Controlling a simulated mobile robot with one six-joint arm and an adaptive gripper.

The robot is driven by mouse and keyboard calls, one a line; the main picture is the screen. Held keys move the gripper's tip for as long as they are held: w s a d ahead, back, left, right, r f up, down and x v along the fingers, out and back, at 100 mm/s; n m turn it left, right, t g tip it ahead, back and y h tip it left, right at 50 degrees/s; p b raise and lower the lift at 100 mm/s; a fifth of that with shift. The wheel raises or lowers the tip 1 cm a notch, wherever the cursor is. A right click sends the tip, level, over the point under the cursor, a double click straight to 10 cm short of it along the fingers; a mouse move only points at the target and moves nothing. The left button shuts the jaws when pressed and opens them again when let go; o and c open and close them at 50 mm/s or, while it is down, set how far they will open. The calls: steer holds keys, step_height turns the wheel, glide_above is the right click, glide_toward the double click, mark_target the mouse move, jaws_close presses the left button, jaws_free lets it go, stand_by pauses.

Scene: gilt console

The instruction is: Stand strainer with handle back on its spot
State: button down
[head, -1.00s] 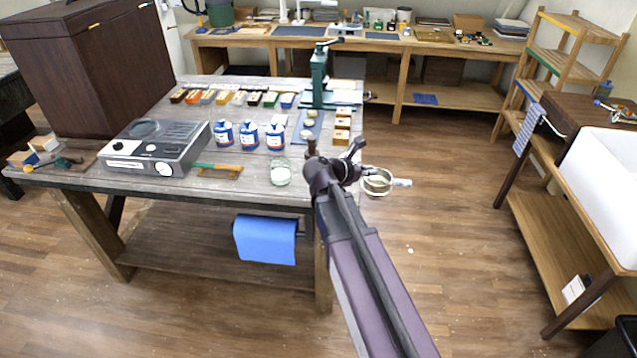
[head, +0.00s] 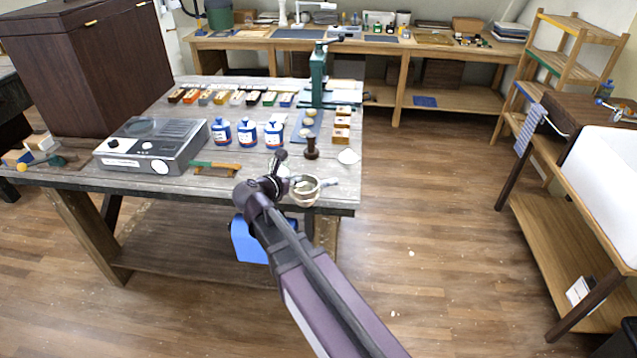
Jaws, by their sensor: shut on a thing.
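The strainer (head: 304,193) is a small round metal bowl with a short pale handle pointing right. It shows in the head view at the front right part of the wooden worktable (head: 335,193), near its front edge. My gripper (head: 289,184) is shut on the strainer at its left side; the arm partly hides the fingers. Whether the strainer touches the tabletop or hangs just above it, I cannot tell. A marked spot for it is not clear in this view.
A glass jar (head: 283,169) is mostly hidden behind my gripper. A dark wooden knobbed tool (head: 311,149) and a small white heap (head: 348,156) are just behind. A green-handled tool (head: 214,167), blue-white bottles (head: 247,133) and a grey metal device (head: 150,148) are left.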

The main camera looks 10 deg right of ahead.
steer(key=shift+a, duration=0.1)
stand_by(0.3)
steer(key=shift+w+d, duration=0.2)
steer(key=shift+w, duration=0.4)
steer(key=w+d, duration=0.2)
steer(key=w, duration=0.4)
steer(key=w+d+f+b, duration=0.1)
steer(key=w+d, duration=0.2)
steer(key=w, duration=0.3)
steer(key=shift+d+f, duration=0.2)
steer(key=shift+d, duration=0.05)
steer(key=shift+w, duration=0.1)
steer(key=shift+w+d+f+b, duration=0.15)
steer(key=shift+w+f+b, duration=0.05)
steer(key=shift+w+b, duration=0.15)
steer(key=shift+w+d+f+b, duration=0.15)
steer(key=shift+w+b, duration=0.05)
steer(key=shift+w, duration=0.1)
steer(key=shift+f+b, duration=1.45)
steer(key=shift+f, duration=0.15)
steer(key=c, duration=0.8)
jaws_free()
